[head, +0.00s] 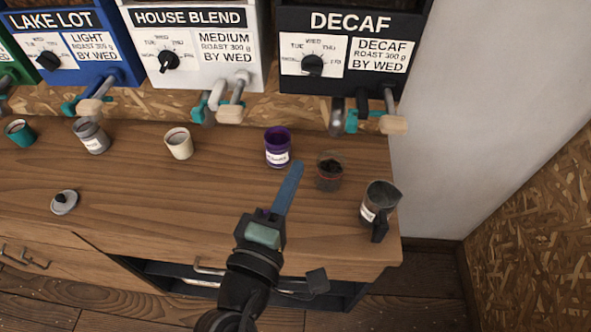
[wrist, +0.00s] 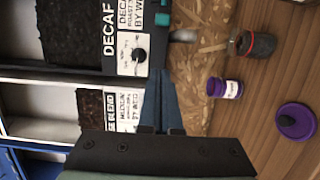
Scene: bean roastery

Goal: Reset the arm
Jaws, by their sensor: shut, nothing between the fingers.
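My gripper (head: 294,168) is shut and empty, with its blue fingers together. In the head view it reaches up over the wooden counter (head: 225,207), between a purple jar and a glass of dark beans. My arm comes in from the bottom of that view. In the wrist view the shut fingers (wrist: 163,88) point up the picture, across the chipboard strip and the dispenser fronts. I cannot tell the exact height of the gripper above the counter.
The purple jar (head: 277,149), bean glass (head: 329,172) and metal pitcher (head: 380,206) stand near my gripper. Cups stand further left, by a grey lid (head: 64,202). A purple lid (wrist: 295,121) shows in the wrist view. The DECAF dispenser (head: 346,50) hangs behind. An open drawer (head: 205,274) is below.

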